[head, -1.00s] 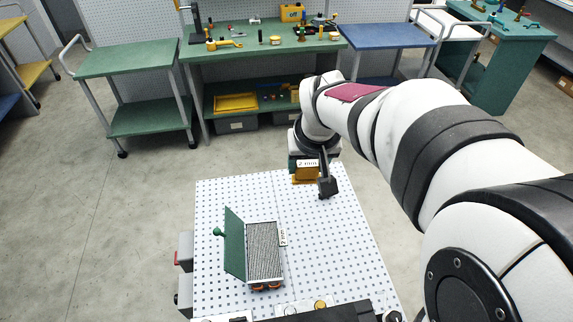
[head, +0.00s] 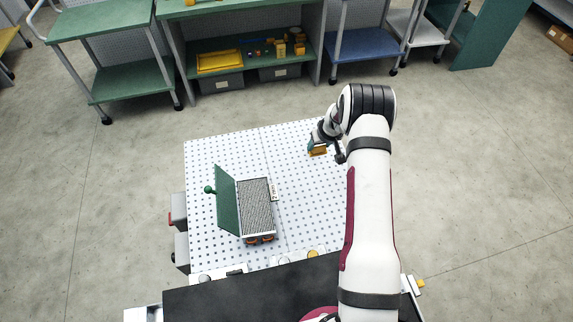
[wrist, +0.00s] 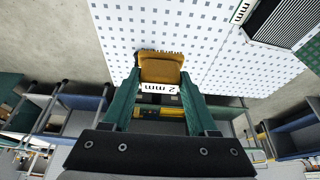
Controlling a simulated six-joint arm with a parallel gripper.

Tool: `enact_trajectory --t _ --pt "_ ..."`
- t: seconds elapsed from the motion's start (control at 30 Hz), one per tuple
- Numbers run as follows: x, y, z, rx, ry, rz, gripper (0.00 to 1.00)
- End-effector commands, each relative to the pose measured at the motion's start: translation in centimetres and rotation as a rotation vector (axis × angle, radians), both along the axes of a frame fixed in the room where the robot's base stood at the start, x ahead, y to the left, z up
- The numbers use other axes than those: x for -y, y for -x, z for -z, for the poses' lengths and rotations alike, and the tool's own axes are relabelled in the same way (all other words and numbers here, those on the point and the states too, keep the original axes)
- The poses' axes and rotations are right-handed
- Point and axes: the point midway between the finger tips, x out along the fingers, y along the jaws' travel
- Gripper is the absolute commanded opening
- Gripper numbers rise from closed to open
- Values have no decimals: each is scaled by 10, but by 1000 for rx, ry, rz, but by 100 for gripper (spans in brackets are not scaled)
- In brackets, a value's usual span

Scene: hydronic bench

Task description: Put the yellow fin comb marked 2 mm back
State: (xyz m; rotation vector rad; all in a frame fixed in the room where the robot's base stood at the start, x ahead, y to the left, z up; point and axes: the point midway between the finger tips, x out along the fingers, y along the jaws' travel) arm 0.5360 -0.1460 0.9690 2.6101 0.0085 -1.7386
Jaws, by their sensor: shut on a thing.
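My gripper (head: 313,144) is shut on the yellow fin comb (head: 318,152) over the far right part of the white perforated table (head: 215,150). In the wrist view the yellow comb (wrist: 161,66) sits between the green fingers of my gripper (wrist: 160,92). Its white label reads "2 mm" upside down, and its toothed edge points away from my gripper. The gap between comb and table cannot be told. A finned coil block (head: 256,205) stands on the table, with a white "mm" tag (head: 275,190) at its right side; part of the block also shows in the wrist view (wrist: 285,20).
A green panel (head: 228,200) with a green knob (head: 209,189) stands tilted along the coil's left side. Grey bins (head: 179,210) hang at the table's left edge. A green workbench (head: 250,60) with a yellow tray (head: 219,61) stands behind. The table right of the coil is clear.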

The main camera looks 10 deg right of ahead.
Motion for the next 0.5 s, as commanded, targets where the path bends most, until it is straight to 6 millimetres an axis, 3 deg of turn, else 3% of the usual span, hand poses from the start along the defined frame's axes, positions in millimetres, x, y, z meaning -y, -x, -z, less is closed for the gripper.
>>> enact_trajectory --t 0.13,0.4,0.5 --pt "-2 -3 23 -1 -1 5 0" --pt "-67 -50 72 -1 0 1 0" --pt "-82 -61 83 -1 -2 5 0"
